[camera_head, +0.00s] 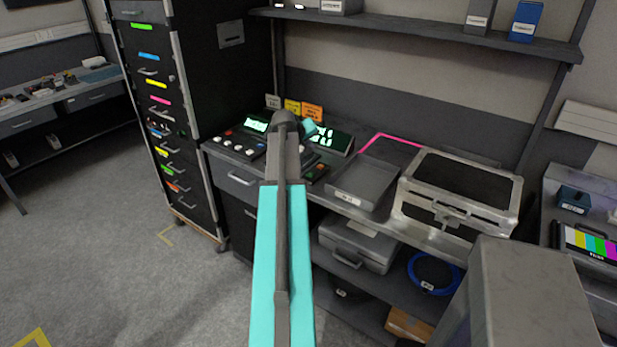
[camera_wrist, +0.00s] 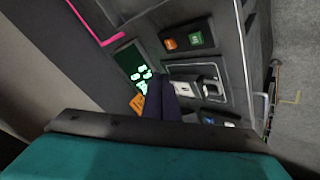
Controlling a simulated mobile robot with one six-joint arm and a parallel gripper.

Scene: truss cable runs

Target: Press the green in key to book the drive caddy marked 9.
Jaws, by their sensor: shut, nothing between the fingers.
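The green in key (camera_wrist: 195,39) shows in the wrist view on a small dark key box, beside an orange key (camera_wrist: 169,43). The key box (camera_head: 316,173) also shows in the head view, at the bench's front edge just right of my arm. My gripper (camera_wrist: 160,80) is shut and empty, its dark fingers pointing at the bench below and left of the keys in the wrist view. The fingers appear apart from the green key. My arm mostly hides the gripper in the head view. I cannot make out a caddy marked 9.
A display with green digits (camera_head: 332,138) stands behind the key box. A grey tray (camera_head: 362,184) and a metal case (camera_head: 459,190) sit to its right. A panel with white knobs (camera_head: 238,146) lies to the left. A tall drawer cabinet (camera_head: 190,80) stands at the bench's left end.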

